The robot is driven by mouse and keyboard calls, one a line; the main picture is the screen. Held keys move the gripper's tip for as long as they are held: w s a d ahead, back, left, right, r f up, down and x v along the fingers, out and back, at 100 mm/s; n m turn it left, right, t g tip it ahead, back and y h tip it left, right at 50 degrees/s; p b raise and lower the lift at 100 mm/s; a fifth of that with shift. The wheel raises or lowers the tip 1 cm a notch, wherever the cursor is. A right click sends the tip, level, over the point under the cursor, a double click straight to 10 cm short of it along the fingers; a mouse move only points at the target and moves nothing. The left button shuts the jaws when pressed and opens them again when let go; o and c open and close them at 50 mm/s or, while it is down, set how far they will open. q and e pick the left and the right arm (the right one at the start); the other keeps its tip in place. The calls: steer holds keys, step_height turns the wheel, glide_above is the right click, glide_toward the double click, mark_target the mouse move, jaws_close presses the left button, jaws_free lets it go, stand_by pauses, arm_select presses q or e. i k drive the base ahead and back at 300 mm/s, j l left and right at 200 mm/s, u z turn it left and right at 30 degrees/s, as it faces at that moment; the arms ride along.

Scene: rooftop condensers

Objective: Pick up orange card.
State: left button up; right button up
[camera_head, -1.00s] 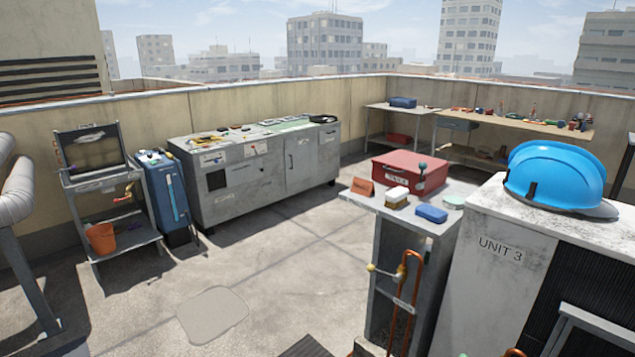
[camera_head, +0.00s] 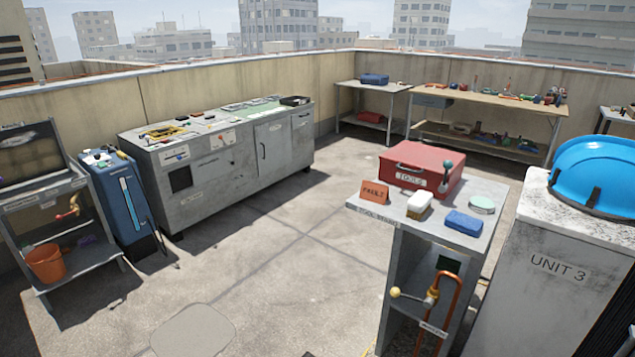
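The orange card (camera_head: 374,193) stands on the grey stand (camera_head: 375,213), near the left end of its top. It is a small folded card with dark lettering that seems to read "FAULT". A blue block (camera_head: 464,223) and a pale round disc (camera_head: 481,205) lie farther right on the same top. Neither of my grippers shows in the view.
Copper pipe and a valve (camera_head: 431,296) stick out at the stand's front. A long grey cabinet (camera_head: 222,160) stands back left. The floor (camera_head: 290,260) between is open.

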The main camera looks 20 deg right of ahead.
mark_target(378, 193)
steer(key=i+j, duration=0.1)
steer(key=i, duration=0.55)
steer(key=i+j, duration=0.15)
steer(key=i, duration=0.45)
steer(key=i+z, duration=0.35)
steer(key=i+j+z, duration=0.1)
steer(key=z, duration=0.25)
steer(key=i+j+z, duration=0.15)
steer(key=j+z, duration=0.25)
steer(key=i+j+z, duration=0.1)
steer(key=z, duration=0.35)
steer(key=i+j+z, duration=0.15)
steer(key=z, duration=0.25)
steer(key=i+j+z, duration=0.1)
steer(key=j+z, duration=0.2)
steer(key=z, duration=0.15)
steer(key=j+z, duration=0.2)
steer(key=z, duration=0.2)
steer(key=i+j+z, duration=0.1)
steer(key=j+z, duration=0.2)
steer(key=z, duration=0.15)
